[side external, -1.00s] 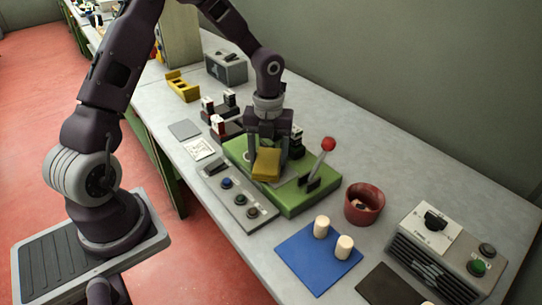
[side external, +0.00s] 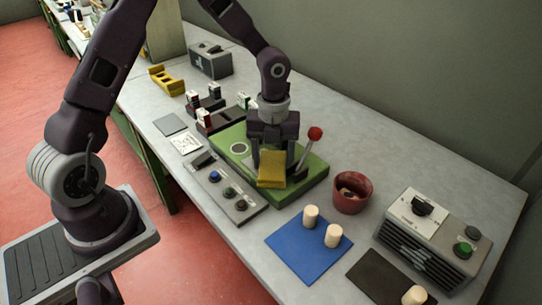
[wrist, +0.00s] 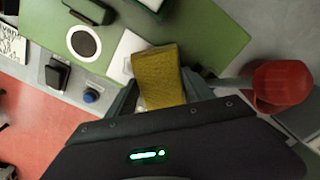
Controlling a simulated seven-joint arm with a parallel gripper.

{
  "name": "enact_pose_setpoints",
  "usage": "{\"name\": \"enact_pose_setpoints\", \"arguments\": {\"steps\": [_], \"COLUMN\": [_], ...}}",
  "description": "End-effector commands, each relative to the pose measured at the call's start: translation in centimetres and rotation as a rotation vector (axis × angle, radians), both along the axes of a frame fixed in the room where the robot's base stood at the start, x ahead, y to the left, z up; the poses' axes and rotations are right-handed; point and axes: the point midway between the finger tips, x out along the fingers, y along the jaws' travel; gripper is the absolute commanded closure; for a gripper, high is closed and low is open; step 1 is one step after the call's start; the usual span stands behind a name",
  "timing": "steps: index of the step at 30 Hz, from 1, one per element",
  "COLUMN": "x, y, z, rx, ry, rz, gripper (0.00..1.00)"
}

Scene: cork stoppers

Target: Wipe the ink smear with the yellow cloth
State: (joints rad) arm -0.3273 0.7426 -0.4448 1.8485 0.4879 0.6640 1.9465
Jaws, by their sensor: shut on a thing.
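The yellow cloth (side external: 271,170) is a thick folded pad, held between the fingers of my gripper (side external: 272,155). It is low over the green base (side external: 310,185), left of the lever; I cannot tell whether it touches the surface. In the wrist view the cloth (wrist: 157,72) sticks out between the fingertips of my shut gripper (wrist: 163,95). It partly covers a pale plate (wrist: 125,55) on the green base. I cannot make out the ink smear in either view; the cloth and fingers hide part of the surface.
A lever with a red knob (side external: 315,133) stands close right of my gripper. A red pot (side external: 352,192), a blue mat (side external: 290,246) with cork stoppers, and a grey control box (side external: 435,240) lie further right. A button panel (side external: 222,183) lies in front of the base.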

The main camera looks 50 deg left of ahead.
Motion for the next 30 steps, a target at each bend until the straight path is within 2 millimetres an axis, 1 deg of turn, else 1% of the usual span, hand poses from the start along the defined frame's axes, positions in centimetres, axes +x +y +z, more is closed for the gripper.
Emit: {"name": "enact_pose_setpoints", "arguments": {"steps": [2, 12, 15, 18, 26, 30], "x": [0.0, 0.0, 0.0, 0.0, 0.0, 0.0], "y": [0.0, 0.0, 0.0, 0.0, 0.0, 0.0], "z": [0.3, 4.7, 5.6, 6.0, 6.1, 7.1], "rx": [0.000, -0.001, 0.000, -0.001, -0.001, 0.000], "ry": [0.000, -0.002, -0.001, 0.001, 0.001, -0.001], "rz": [0.000, 0.000, 0.001, 0.000, -0.001, -0.001], "gripper": [1.00, 1.00, 1.00, 1.00, 1.00, 1.00]}}
